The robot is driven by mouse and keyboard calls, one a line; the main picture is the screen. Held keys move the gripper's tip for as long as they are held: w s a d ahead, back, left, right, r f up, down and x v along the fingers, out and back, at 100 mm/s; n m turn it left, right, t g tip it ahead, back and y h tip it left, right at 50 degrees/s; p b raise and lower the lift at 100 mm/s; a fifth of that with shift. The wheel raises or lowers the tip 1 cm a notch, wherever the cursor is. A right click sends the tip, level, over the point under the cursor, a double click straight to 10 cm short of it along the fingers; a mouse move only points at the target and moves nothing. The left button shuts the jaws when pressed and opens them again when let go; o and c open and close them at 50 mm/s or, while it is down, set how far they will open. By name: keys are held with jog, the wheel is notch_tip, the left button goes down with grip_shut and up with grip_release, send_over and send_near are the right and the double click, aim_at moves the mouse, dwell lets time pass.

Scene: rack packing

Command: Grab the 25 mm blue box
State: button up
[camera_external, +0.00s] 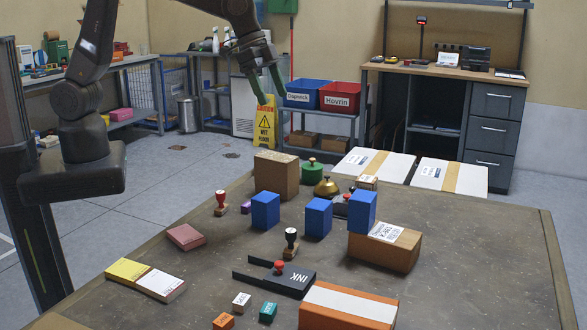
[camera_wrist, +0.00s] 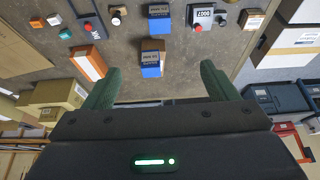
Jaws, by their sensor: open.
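Three blue boxes show on the table in the external view: a left one (camera_external: 265,211), a middle one (camera_external: 318,218) and a right one (camera_external: 362,211). The right one stands at or on the back left of a brown carton (camera_external: 385,250); I cannot tell which. Two blue-sided boxes with printed labels show in the wrist view, a nearer one (camera_wrist: 151,70) and a farther one (camera_wrist: 159,27). The print is too small to tell which is 25 mm. My gripper (camera_external: 265,88), with green fingers, is open and empty, raised beyond the table's far edge. Its spread fingers also show in the wrist view (camera_wrist: 160,80).
Near the blue boxes stand a large brown carton (camera_external: 277,176), a brass bell (camera_external: 326,187), a green round item (camera_external: 312,170) and stamps (camera_external: 291,242). A black INK box (camera_external: 290,282) and an orange-and-white box (camera_external: 347,307) lie in front. The table's right side is mostly clear.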

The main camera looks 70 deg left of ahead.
jog(key=b, duration=1.2)
send_near(317, 202)
jog(key=f, duration=0.1)
jog(key=p+x, duration=0.1)
jog(key=x, duration=0.7)
jog(key=shift+w+d+f, duration=0.2)
jog(key=x, duration=0.1)
jog(key=p+x, duration=0.1)
jog(key=x, duration=0.1)
jog(key=shift+s+d+f, duration=0.25)
jog(key=shift+d+f, duration=0.05)
jog(key=shift+f, duration=0.1)
jog(key=shift+p+x, duration=0.3)
jog(key=shift+x, duration=0.45)
jog(key=c, duration=1.1)
